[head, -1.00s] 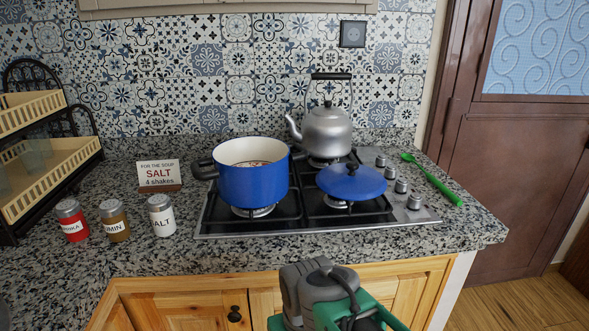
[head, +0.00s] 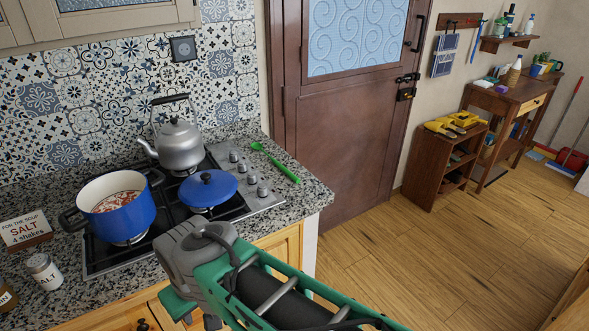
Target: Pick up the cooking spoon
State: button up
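The cooking spoon (head: 276,162) is green and lies on the granite counter in the head view, right of the hob knobs and near the counter's right end. Its broader head points to the back left and its handle to the front right. Nothing covers it. My grey and green arm rises from the bottom of the view, in front of the counter and apart from the spoon.
The hob (head: 240,204) holds a blue pot (head: 128,222), a blue lid (head: 207,190) and a silver kettle (head: 179,146). A salt shaker (head: 45,272) and a sign (head: 25,231) stand at left. A brown door (head: 340,140) is beyond the counter; wooden floor is open at right.

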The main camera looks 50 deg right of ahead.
aim_at(256, 146)
jog(key=z, duration=0.05)
jog(key=k, duration=0.25)
jog(key=z, duration=2.25)
jog(key=i, duration=3.45)
jog(key=z, duration=5.7)
